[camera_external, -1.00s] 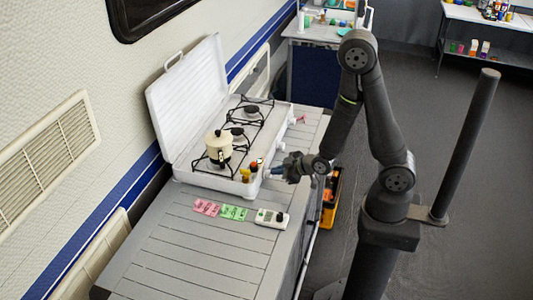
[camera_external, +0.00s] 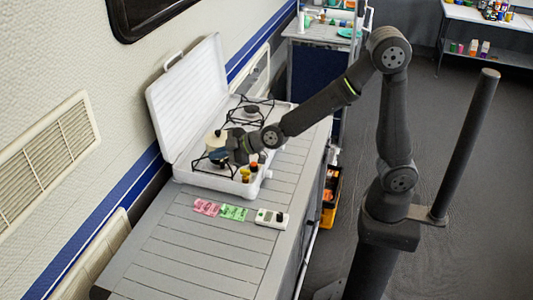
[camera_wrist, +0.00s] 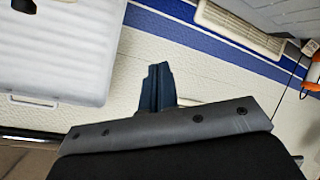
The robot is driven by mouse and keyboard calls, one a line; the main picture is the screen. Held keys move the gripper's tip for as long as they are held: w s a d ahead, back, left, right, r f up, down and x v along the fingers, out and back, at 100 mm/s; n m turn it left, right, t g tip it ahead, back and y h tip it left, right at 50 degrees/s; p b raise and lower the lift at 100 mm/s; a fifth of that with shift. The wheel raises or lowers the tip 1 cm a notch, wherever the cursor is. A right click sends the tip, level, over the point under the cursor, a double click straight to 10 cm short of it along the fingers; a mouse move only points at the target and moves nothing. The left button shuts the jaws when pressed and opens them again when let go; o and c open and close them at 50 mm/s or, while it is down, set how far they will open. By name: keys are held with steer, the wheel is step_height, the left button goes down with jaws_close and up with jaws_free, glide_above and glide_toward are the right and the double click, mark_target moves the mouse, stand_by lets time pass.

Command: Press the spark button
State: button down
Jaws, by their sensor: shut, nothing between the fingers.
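The white camping stove (camera_external: 215,180) stands on the slatted counter with its lid (camera_external: 190,100) open. Its small spark button cannot be made out in either view.
Small bottles with orange and yellow colours (camera_external: 249,171) stand at the stove's near right corner. Pink (camera_external: 206,207) and green cards (camera_external: 233,212) and a white device (camera_external: 272,218) lie on the counter (camera_external: 190,255). The wall vent (camera_wrist: 240,28) shows in the wrist view.

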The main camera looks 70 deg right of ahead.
steer(key=r+n, duration=0.1)
steer(key=r+n+g+h, duration=0.1)
steer(key=n+g+h, duration=0.1)
steer(key=n+g, duration=0.85)
glide_above(254, 163)
steer(key=shift+m+g, duration=0.75)
steer(key=shift+g, duration=0.2)
steer(key=shift+f, duration=0.1)
step_height(254, 163, down, 14)
steer(key=shift+r, duration=0.1)
